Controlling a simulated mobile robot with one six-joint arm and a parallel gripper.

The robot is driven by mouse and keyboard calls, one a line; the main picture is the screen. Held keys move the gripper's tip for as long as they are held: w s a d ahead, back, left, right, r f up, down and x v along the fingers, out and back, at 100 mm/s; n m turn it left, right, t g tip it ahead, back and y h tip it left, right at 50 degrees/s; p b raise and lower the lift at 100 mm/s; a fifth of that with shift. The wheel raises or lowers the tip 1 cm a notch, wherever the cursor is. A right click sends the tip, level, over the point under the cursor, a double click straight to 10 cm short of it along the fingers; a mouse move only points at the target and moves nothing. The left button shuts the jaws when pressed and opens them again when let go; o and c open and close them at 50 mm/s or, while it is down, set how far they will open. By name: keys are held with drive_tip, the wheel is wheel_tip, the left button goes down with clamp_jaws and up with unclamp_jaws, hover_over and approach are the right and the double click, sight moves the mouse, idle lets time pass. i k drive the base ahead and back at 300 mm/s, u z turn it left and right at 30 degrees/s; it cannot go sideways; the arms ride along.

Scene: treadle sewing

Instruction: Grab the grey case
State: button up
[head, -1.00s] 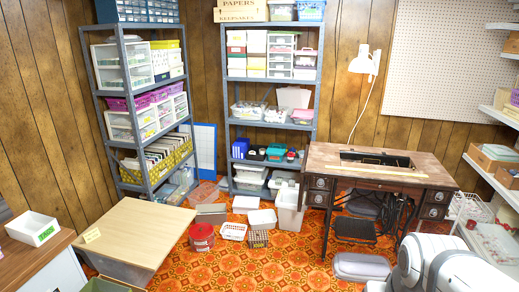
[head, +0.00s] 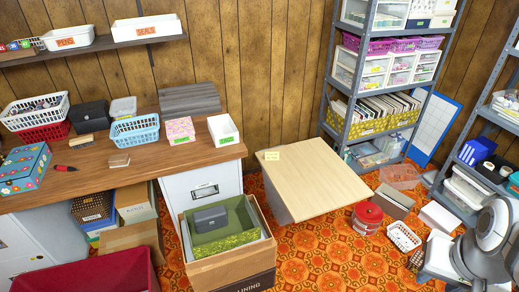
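A small dark grey case (head: 211,219) with a lid lies inside a green patterned bin (head: 228,241), left of the middle in the head view. The bin sits in an open cardboard box (head: 200,276) on the floor in front of the desk. A darker, nearly black case (head: 89,116) stands on the desk at the left, between baskets. Part of my own arm shows at the lower right edge, well to the right of the cardboard box. My gripper is not in view.
The wooden desk (head: 110,175) holds baskets, boxes and a white bin (head: 223,130). A wood-topped table (head: 320,180) stands right of the cardboard box. A dark red bin (head: 90,278) is at the lower left. Patterned orange floor (head: 305,250) is clear in front of the table.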

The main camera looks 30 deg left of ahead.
sight(213, 218)
drive_tip(key=u, duration=0.9)
drive_tip(key=i, duration=1.35)
drive_tip(key=u, duration=0.65)
